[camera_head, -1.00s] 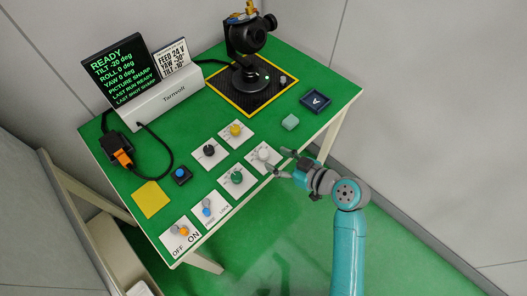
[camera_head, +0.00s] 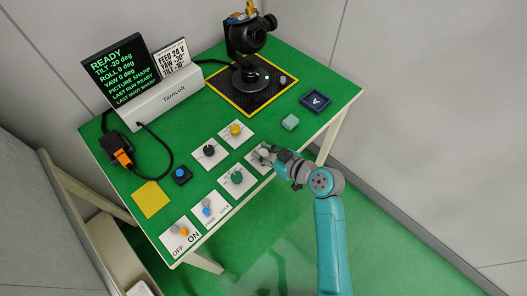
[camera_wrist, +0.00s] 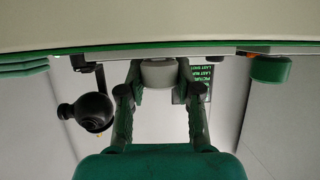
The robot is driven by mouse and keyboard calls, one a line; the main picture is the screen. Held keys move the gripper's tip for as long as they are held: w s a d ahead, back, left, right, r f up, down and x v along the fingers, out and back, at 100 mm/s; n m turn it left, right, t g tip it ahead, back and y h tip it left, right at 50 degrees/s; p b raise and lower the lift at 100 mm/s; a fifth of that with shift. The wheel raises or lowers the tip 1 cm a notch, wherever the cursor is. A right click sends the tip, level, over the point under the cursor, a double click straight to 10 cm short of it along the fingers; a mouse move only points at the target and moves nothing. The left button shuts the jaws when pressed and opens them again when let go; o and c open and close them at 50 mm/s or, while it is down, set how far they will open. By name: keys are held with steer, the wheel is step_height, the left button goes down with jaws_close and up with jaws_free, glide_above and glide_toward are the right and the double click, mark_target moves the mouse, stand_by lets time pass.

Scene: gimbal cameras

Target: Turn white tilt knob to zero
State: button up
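The white tilt knob (camera_head: 263,153) sits on its white plate at the table's right front edge. My gripper (camera_head: 262,153) has come in from the right at the knob and partly hides it. In the wrist view the white knob (camera_wrist: 158,73) is between the two fingertips of my gripper (camera_wrist: 160,80). The fingers are spread, one on each side of it; whether they touch it is hard to tell. The display (camera_head: 120,67) reads READY, tilt -20 deg, roll 0 deg, yaw 0 deg.
A green knob (camera_head: 237,177), black knob (camera_head: 209,151) and yellow knob (camera_head: 236,130) are close by. The black gimbal camera (camera_head: 249,38) stands at the back.

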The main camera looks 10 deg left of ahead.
jaws_close()
